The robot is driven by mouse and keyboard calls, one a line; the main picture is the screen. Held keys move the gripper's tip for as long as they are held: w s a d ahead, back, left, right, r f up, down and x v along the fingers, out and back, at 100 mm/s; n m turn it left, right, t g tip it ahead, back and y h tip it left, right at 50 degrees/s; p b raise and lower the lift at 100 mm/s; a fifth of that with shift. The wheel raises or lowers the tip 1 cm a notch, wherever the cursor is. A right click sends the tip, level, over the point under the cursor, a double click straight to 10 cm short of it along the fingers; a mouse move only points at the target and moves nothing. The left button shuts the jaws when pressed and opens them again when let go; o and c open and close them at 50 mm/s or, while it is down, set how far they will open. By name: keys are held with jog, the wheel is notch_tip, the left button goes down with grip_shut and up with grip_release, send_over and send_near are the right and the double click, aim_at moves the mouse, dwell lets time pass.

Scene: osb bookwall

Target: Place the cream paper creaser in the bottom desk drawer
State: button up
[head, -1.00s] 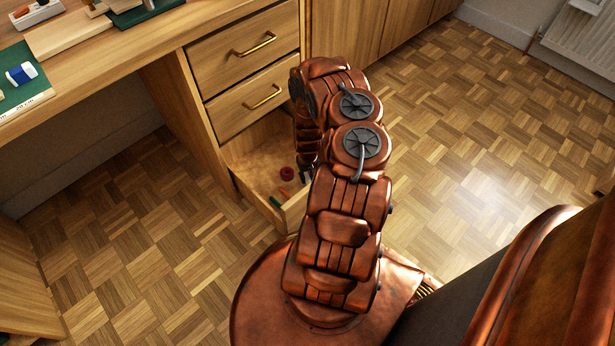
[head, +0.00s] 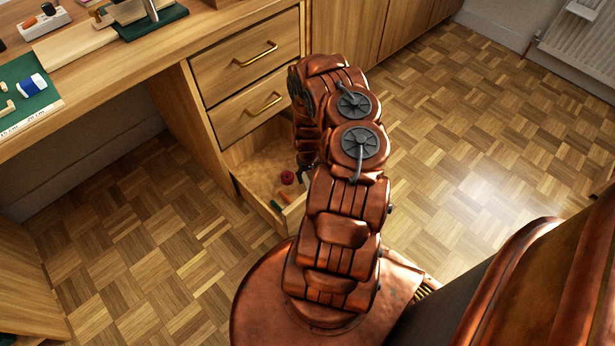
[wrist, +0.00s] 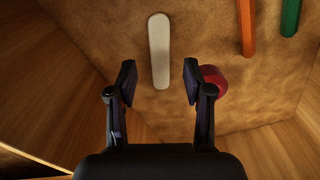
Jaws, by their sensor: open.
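The cream paper creaser (wrist: 159,50) is a pale, rounded strip lying on the tan floor of the bottom desk drawer, seen in the wrist view. The bottom drawer (head: 263,206) is pulled open under two shut drawers; its side wall also shows in the wrist view (wrist: 50,85). My gripper (wrist: 159,80) is open inside the drawer, with one finger on each side of the creaser's near end and a gap at both sides. In the head view my arm hides the creaser and most of the gripper.
In the drawer, right of the creaser, are a red roll (wrist: 214,80), an orange stick (wrist: 246,25) and a green stick (wrist: 290,15). The desk top (head: 85,65) holds a green mat (head: 28,95) and other small items. The parquet floor (head: 470,170) to the right is clear.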

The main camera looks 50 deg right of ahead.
notch_tip(320, 180, up, 7)
jog(key=p, duration=0.4)
notch_tip(320, 180, up, 8)
send_over(307, 183)
jog(key=w+a, duration=0.1)
jog(key=w, duration=0.1)
jog(key=w+a+r+n+g, duration=0.1)
jog(key=a+r, duration=0.4)
jog(key=r, duration=0.4)
jog(key=a+r+n, duration=0.1)
jog(key=a+r, duration=0.4)
jog(key=r, duration=0.4)
jog(key=s+a+r+n+g, duration=0.1)
jog(key=s+a+r, duration=0.2)
jog(key=a+r, duration=0.4)
jog(key=s+a+r, duration=0.3)
jog(key=a+r, duration=0.3)
jog(key=r, duration=0.1)
jog(key=s+a+r+n, duration=0.1)
jog(key=s+a+r, duration=0.2)
jog(key=s, duration=0.3)
jog(key=s+a+r+n, duration=0.1)
jog(key=s+a+r, duration=0.2)
jog(key=s, duration=0.3)
jog(key=s+a+r+n+g, duration=0.1)
jog(key=s+a+r, duration=0.2)
jog(key=s+a, duration=0.2)
jog(key=shift+s+a+r, duration=0.25)
jog(key=shift+s+r, duration=0.15)
